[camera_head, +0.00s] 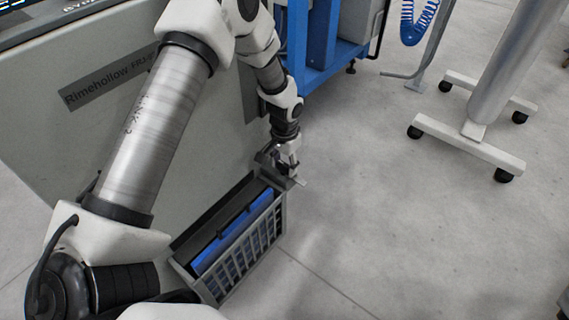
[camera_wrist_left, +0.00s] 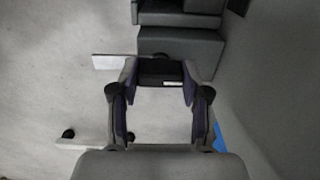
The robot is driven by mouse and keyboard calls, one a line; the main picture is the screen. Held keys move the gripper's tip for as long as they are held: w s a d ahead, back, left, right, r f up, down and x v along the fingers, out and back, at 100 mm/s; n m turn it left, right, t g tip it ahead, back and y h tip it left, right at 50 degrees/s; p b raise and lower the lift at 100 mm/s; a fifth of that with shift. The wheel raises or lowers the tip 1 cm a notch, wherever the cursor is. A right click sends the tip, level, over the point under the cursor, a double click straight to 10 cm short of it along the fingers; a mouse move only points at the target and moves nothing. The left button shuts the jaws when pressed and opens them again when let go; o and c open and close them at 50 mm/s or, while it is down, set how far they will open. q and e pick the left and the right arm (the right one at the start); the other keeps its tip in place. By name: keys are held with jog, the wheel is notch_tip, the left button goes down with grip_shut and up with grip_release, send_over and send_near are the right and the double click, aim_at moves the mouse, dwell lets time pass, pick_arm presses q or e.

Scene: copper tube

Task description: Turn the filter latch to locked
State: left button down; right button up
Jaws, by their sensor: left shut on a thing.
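My left gripper (camera_head: 288,166) is at the lower right corner of the large grey cabinet, just above the far end of a slatted grey filter frame (camera_head: 250,250). A blue panel (camera_head: 232,232) lies in the frame. In the left wrist view, my left gripper (camera_wrist_left: 160,75) has its two fingertips on either side of a dark block with a small white mark, which I take to be the filter latch (camera_wrist_left: 160,70). It is shut on it. A thin pale plate (camera_wrist_left: 112,62) sticks out to the left by the fingertips. Its link to the latch is unclear. My right gripper is not in view.
The grey cabinet (camera_head: 60,140) with a dark name strip stands on the left. A blue frame (camera_head: 322,45) is behind it. A wheeled stand (camera_head: 480,145) is at the upper right. The floor (camera_head: 400,230) to the right is clear.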

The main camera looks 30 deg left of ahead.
pick_arm(q)
jog(key=shift+r+m+p, duration=0.15)
jog(key=shift+m+p, duration=0.45)
jog(key=shift+p, duration=0.4)
jog(key=shift+m+p, duration=0.6)
jog(key=shift+p, duration=0.15)
jog(key=shift+m+p, duration=0.65)
jog(key=shift+m, duration=0.35)
jog(key=shift+f+m+p, duration=0.2)
jog(key=shift+m+p, duration=0.1)
jog(key=shift+m, duration=0.4)
jog(key=c, duration=0.5)
grip_release()
jog(key=shift+c, duration=0.2)
